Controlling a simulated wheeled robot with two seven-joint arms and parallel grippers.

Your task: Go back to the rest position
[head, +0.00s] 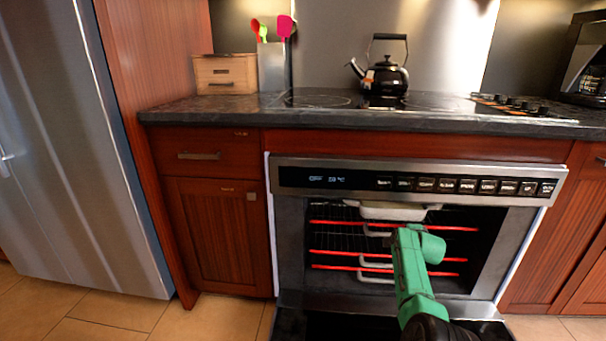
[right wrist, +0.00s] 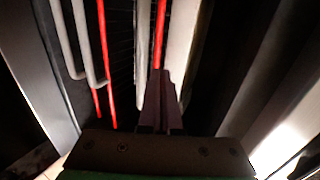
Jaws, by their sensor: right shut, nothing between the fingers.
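The oven-like appliance (head: 340,181) stands under the counter in the head view, with its dark door (head: 310,325) lowered at the bottom. Red bars (head: 330,252) and wire racks show inside its dark cavity. My right arm, green, reaches into the front of the cavity from below, and its gripper is hidden there in the head view. In the right wrist view my right gripper (right wrist: 161,90) is shut and empty, among the red bars (right wrist: 104,50) and pale rails. My left gripper is not in view.
A pale dish (head: 392,211) sits high in the cavity. A black kettle (head: 385,80) stands on the cooktop, with a wooden box (head: 225,75) and utensil holder to its left. A steel fridge (head: 70,150) is at the far left. Tiled floor (head: 215,322) is clear left of the appliance.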

